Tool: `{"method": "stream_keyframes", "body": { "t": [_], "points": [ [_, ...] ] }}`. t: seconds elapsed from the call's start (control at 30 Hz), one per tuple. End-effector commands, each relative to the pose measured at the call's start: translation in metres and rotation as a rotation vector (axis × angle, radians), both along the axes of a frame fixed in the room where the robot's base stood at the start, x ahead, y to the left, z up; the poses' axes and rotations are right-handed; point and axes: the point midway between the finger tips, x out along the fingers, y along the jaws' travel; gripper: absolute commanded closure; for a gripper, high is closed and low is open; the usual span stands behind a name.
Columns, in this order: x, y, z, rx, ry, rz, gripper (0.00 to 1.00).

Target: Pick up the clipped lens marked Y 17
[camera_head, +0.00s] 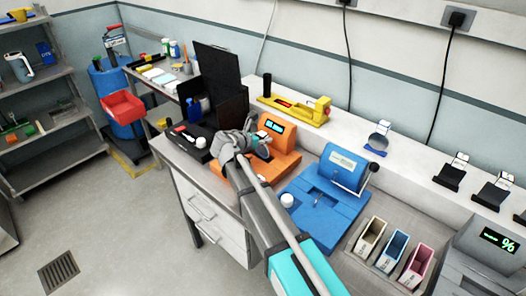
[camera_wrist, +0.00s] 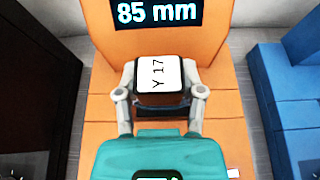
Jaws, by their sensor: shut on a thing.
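The clip marked Y 17 (camera_wrist: 160,74) has a white label and a dark edge. In the wrist view it sits between the two fingers of my gripper (camera_wrist: 160,95), which are shut on its left and right sides. It is in front of the orange device (camera_wrist: 220,80), whose display reads 85 mm. The lens itself is mostly hidden under the label. In the head view my gripper (camera_head: 258,142) is at the orange device (camera_head: 280,135), and the clipped lens there is too small to make out clearly. I cannot tell whether it touches the device.
A blue device (camera_head: 345,170) stands just right of the orange one. Dark stands with clipped lenses (camera_head: 452,172) line the back ledge at right. Small coloured boxes (camera_head: 395,245) stand at the front right. A black panel (camera_head: 216,68) stands behind at left.

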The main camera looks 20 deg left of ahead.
Motion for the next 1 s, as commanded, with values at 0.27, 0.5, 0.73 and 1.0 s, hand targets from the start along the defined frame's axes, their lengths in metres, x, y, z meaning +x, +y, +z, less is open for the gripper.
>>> {"method": "stream_keyframes", "body": {
  "t": [0.27,0.5,0.73,1.0],
  "points": [
    [0.000,0.000,0.000,0.000,0.000,0.000,1.00],
    [0.000,0.000,0.001,0.000,0.000,0.000,1.00],
    [0.000,0.000,0.010,0.000,0.000,0.001,1.00],
    [0.000,0.001,0.032,-0.001,0.000,0.001,1.00]
  ]
}}
